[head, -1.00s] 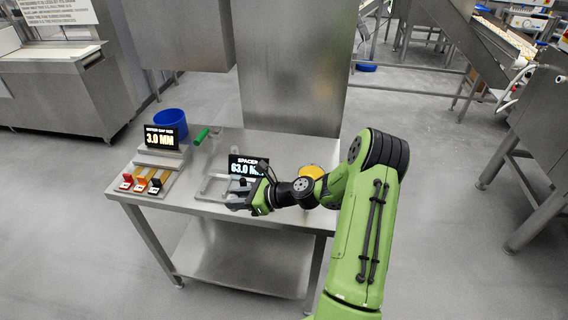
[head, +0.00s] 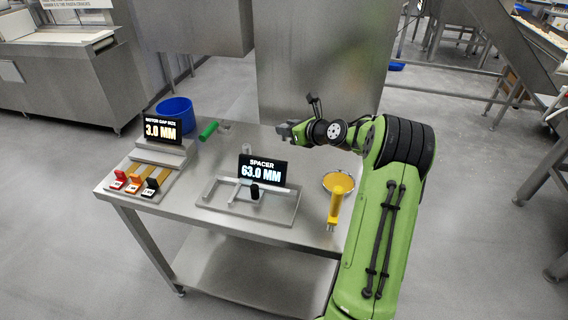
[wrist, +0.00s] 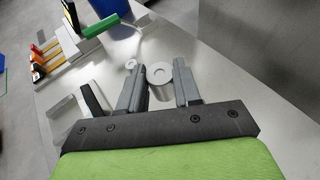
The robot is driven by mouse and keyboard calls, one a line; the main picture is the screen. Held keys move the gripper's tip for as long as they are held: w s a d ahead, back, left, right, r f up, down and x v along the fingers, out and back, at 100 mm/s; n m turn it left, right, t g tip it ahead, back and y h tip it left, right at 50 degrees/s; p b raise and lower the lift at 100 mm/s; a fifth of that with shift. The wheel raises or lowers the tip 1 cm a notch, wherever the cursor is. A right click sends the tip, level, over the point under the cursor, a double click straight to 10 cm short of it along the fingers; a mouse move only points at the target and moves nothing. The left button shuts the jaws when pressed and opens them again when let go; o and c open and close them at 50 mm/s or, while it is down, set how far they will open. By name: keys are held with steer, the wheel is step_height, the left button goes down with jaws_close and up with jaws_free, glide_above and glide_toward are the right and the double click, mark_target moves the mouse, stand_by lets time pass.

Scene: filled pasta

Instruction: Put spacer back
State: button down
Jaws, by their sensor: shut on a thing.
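My gripper (head: 284,132) is raised over the back of the steel table. In the wrist view its jaws (wrist: 160,88) are shut on a grey cylinder with a round end (wrist: 159,74), which appears to be the spacer. In the head view the held piece is too small to make out clearly. The grey spacer tray (head: 223,203) sits on the table in front of the gripper, apart from it. It has grey bars and an upright black knob (head: 254,191). A black display (head: 262,170) behind it reads "SPACER 63.0 MM".
A stepped stand (head: 158,153) with a "3.0 MM" display and red, orange and black tagged pieces is at left. A blue bucket (head: 174,115) and green-handled tool (head: 208,130) are behind. A yellow-handled tool (head: 335,207) lies right. The table's back middle is clear.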

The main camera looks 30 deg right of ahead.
step_height(320, 180, down, 10)
steer(key=b, duration=0.3)
steer(key=shift+s+r, duration=0.1)
steer(key=shift+r, duration=0.05)
steer(key=c, duration=0.8)
jaws_free()
